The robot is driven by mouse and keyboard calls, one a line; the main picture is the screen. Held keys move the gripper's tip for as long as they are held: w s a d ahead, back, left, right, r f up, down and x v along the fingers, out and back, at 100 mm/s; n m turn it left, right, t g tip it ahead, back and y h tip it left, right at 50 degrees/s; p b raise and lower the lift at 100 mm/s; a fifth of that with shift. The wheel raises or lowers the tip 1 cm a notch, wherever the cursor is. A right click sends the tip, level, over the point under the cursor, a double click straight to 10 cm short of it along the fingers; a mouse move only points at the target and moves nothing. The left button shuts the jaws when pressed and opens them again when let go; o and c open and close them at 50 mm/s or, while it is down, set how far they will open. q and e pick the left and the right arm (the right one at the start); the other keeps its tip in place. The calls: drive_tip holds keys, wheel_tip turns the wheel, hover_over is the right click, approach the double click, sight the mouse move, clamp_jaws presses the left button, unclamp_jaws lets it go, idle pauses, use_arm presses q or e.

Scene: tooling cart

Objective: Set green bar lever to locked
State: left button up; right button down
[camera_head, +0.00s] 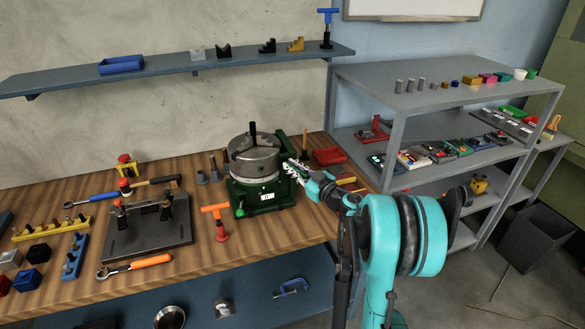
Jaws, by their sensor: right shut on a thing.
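A grey round chuck (254,157) with a black upright handle sits on a green base (262,196) with a small white label, on the wooden bench. A green bar (283,142), which looks like the lever, stands at the right side of this fixture. My right gripper (291,168) reaches in from the right and is shut at that side, seemingly on the green bar lever; the fingers hide the contact point. The exact angle of the lever cannot be told. My left gripper is not in view.
A dark fixture plate (148,231) lies further left. A red tray (329,155) lies behind my right gripper. A grey shelf rack (441,95) stands at the right, a blue wall shelf (220,63) above.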

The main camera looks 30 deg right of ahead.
drive_tip(key=c, duration=1.6)
unclamp_jaws()
drive_tip(key=s+d, duration=0.1)
drive_tip(key=s, duration=1.1)
drive_tip(key=shift+d, duration=0.3)
drive_tip(key=shift+w, duration=0.1)
